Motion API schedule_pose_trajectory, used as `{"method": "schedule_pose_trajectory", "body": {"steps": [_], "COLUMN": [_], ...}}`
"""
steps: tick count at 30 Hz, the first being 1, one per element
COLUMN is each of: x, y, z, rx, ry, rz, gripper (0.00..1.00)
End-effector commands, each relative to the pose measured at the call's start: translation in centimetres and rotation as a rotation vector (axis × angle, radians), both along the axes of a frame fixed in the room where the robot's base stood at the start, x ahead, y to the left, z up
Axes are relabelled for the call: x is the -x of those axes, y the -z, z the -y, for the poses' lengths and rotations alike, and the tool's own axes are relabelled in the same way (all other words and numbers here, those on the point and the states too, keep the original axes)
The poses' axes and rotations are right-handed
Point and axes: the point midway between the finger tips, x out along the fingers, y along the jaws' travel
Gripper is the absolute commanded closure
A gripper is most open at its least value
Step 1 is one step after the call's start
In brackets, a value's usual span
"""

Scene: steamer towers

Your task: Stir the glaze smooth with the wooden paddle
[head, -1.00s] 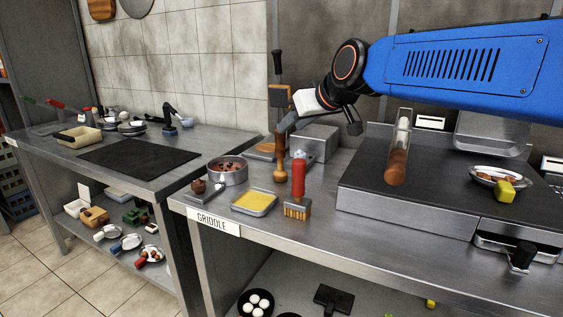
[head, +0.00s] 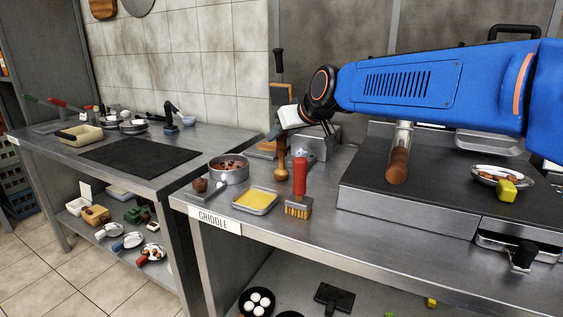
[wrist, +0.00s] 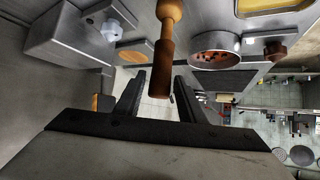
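A turned wooden tool (head: 281,170), with a bulbous foot, stands upright on the right counter; no other paddle-like tool is clear. In the wrist view its darker handle end (wrist: 160,75) points toward my gripper (wrist: 158,88), between the two spread fingers but with gaps on both sides. My gripper (head: 273,133) is open beside the top of this handle. A shallow metal tray (head: 240,208) holds a flat yellow layer. A round metal pot (head: 231,177) holds brown lumps in a reddish-brown content. I cannot tell for sure which one is the glaze.
A red-handled brush (head: 298,208) stands close right of the wooden tool. A grey metal box (head: 322,146) stands behind.

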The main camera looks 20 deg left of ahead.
Motion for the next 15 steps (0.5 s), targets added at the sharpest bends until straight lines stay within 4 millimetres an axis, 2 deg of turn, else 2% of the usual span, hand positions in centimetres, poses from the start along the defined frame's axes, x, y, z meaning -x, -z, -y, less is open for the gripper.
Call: {"method": "schedule_pose_trajectory", "body": {"steps": [4,6,9,15], "x": [0.01,0.00,0.00,0.01], "y": [-0.02,-0.03,-0.03,-0.23], "z": [0.01,0.02,0.02,0.02], "rx": [0.000,0.000,0.000,-0.001], "ry": [0.000,0.000,0.000,0.000], "rz": [0.000,0.000,0.000,0.001], "gripper": [0.64,0.81,1.00,1.00]}}
